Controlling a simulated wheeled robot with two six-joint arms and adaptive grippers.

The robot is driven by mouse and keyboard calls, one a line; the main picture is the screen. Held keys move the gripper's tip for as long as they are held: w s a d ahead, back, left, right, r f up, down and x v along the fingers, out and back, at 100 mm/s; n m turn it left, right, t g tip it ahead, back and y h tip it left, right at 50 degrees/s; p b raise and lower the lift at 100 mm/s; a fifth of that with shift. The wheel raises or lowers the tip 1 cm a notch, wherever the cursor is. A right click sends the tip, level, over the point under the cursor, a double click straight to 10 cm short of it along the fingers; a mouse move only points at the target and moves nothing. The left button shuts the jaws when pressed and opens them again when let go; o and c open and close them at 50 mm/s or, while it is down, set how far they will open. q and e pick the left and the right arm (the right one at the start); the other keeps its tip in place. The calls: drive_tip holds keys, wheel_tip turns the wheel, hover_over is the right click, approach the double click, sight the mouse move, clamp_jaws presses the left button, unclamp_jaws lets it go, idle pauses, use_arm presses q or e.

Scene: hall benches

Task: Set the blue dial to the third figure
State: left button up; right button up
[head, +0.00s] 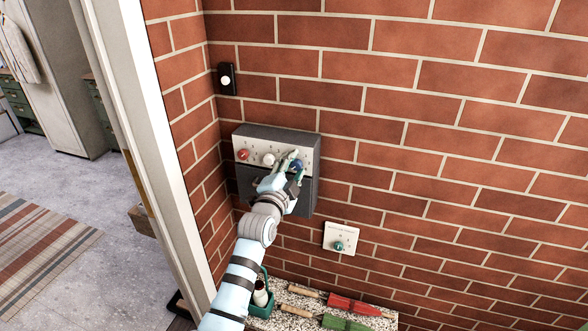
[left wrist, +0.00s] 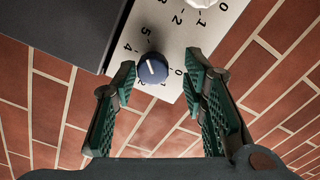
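The blue dial (head: 298,166) is the rightmost of three on the pale face of a grey wall box (head: 305,187); the red dial (head: 243,154) and white dial (head: 268,159) sit left of it. In the left wrist view the blue dial (left wrist: 152,69) has a short white pointer mark. Figures 0, 4 and 5 show around it; others are hidden or unclear. My left gripper (head: 290,160) is at the blue dial. In the wrist view its fingers (left wrist: 158,78) are open, one on each side of the dial, with no clear contact. My right gripper is out of view.
A white plate with a teal knob (head: 339,245) is on the brick wall below right. A black button unit (head: 227,79) is above left. A speckled shelf (head: 290,298) below holds a red trowel (head: 353,306), a green trowel (head: 344,323) and a green caddy (head: 263,309). A doorway opens left.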

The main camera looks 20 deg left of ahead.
use_arm(q)
drive_tip(key=shift+f, duration=0.2)
drive_tip(key=shift+s, duration=0.2)
drive_tip(key=s, duration=1.1)
drive_tip(key=shift+s+a, duration=0.35)
drive_tip(key=shift+w, duration=0.1)
